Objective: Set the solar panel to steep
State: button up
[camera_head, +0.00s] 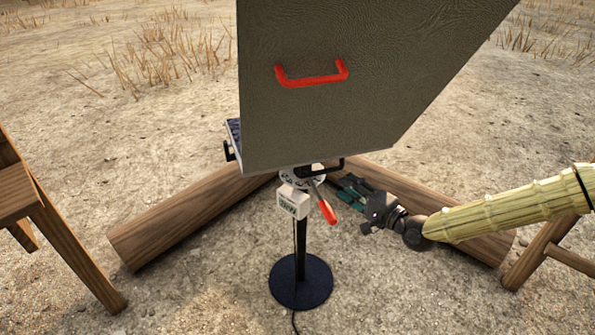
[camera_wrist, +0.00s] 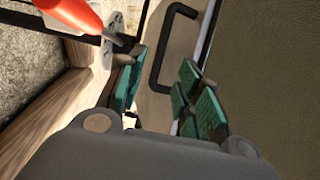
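The solar panel (camera_head: 234,130) shows only as a dark blue edge at the left, mostly hidden behind a large grey-brown board. Black handles (camera_head: 228,151) (camera_head: 328,166) stick out at its left and lower right. It sits on a stand with a pale round disc (camera_head: 303,180) and a red-tipped lever (camera_head: 327,211). My gripper (camera_head: 351,189) is right of the disc and lever, below the board. In the wrist view my gripper (camera_wrist: 163,92) has its teal fingers apart and holds nothing. A black handle (camera_wrist: 158,80) shows beyond and between the fingers; the red lever tip (camera_wrist: 72,15) is upper left.
The grey-brown board (camera_head: 340,120) with a red handle (camera_head: 312,80) fills the upper middle. A pale labelled box (camera_head: 292,203) hangs on the stand above its round black base (camera_head: 300,283). Logs (camera_head: 185,220) lie on both sides. Wooden furniture (camera_head: 60,230) stands left, with more at right.

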aim_at(322, 172)
jog(key=p+x, duration=0.1)
jog(key=x, duration=0.9)
jog(key=shift+w+a+p, duration=0.1)
jog(key=shift+a+p, duration=0.2)
jog(key=shift+a, duration=0.05)
